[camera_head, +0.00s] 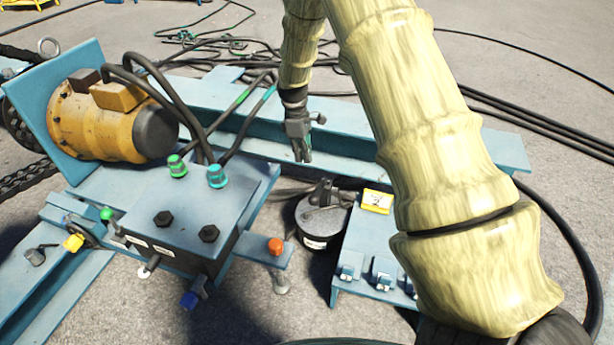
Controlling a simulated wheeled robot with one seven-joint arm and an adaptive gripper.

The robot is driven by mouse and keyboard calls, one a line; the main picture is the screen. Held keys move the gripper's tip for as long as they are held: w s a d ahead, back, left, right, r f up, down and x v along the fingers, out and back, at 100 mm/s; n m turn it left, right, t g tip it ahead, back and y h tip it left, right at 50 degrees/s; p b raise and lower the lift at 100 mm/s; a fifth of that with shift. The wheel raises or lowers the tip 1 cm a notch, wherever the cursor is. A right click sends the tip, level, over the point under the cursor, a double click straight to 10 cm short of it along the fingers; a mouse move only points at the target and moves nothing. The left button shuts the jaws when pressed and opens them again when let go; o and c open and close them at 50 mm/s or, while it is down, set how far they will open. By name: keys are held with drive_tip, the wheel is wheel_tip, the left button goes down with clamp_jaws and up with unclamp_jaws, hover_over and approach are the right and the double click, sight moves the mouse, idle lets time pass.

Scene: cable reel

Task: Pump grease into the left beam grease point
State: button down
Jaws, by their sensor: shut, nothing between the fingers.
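My gripper (303,158) hangs fingers-down above the long blue cross beam (350,140) at the upper middle. Its fingers are together and hold nothing. A dark round canister (322,226) with a white label stands on the ground below it, beside a blue bench; it may be the grease pump. A blue beam (48,300) runs out at the lower left, with a small dark fitting (36,256) on top. I cannot tell which part is the left beam grease point. No grease hose or nozzle can be made out for certain.
A yellow motor (105,118) and a blue valve box (180,225) with hoses and coloured caps fill the left. An orange knob (275,246) sits on a side plate. The blue bench (370,240) carries a yellow sign (377,201). Black cables (520,120) lie behind and right.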

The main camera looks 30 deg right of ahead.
wheel_tip(320, 180, down, 13)
drive_tip(key=s+b, duration=0.2)
drive_tip(key=shift+s+d+f+b, duration=0.2)
drive_tip(key=shift+s+b, duration=0.15)
drive_tip(key=shift+a, duration=0.1)
idle(0.4)
